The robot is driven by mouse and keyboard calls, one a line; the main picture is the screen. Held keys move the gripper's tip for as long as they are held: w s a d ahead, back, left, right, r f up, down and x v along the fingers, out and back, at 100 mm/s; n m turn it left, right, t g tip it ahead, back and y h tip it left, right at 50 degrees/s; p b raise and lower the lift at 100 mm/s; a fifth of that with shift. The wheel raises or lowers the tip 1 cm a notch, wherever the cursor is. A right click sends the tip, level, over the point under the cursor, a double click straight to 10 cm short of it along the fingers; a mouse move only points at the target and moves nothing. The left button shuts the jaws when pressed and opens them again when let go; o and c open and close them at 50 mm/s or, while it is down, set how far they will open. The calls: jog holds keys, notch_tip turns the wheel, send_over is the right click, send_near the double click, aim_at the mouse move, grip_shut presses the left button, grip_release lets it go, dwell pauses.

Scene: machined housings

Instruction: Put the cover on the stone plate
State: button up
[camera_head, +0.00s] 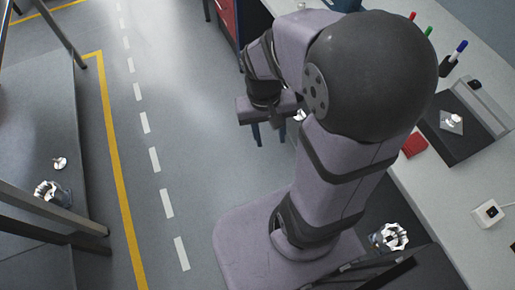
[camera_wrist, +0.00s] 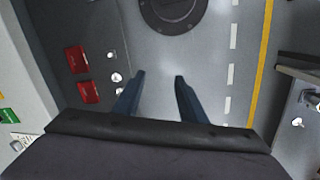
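My gripper (camera_head: 268,132) hangs over the floor, left of the right-hand bench, with its fingers pointing down. In the wrist view its two dark blue fingers (camera_wrist: 160,78) are apart with only grey floor between them. A dark flat slab (camera_head: 462,146), which looks like the stone plate, lies on the bench, with a small shiny metal part on a light square (camera_head: 452,122) on top. Small shiny pieces that may be covers show beside my gripper (camera_head: 300,115) and on the left table (camera_head: 60,163). I cannot tell which is the task's cover.
Shiny ring-shaped housings stand at the lower right (camera_head: 393,237) and on the left table (camera_head: 48,191). A red block (camera_head: 414,145), a pen holder (camera_head: 448,66) and a small white box (camera_head: 489,213) are on the bench. Red bins (camera_wrist: 77,58) show in the wrist view. The floor aisle is clear.

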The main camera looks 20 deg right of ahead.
jog(key=a+n, duration=0.1)
jog(key=s+a+n, duration=0.1)
jog(key=a, duration=0.1)
jog(key=s+a+f+n+y, duration=0.1)
jog(key=shift+s+a+t, duration=0.1)
jog(key=shift+a+t, duration=0.2)
jog(key=shift+t, duration=0.1)
notch_tip(320, 180, up, 7)
jog(key=p, duration=0.7)
jog(key=shift+r, duration=0.2)
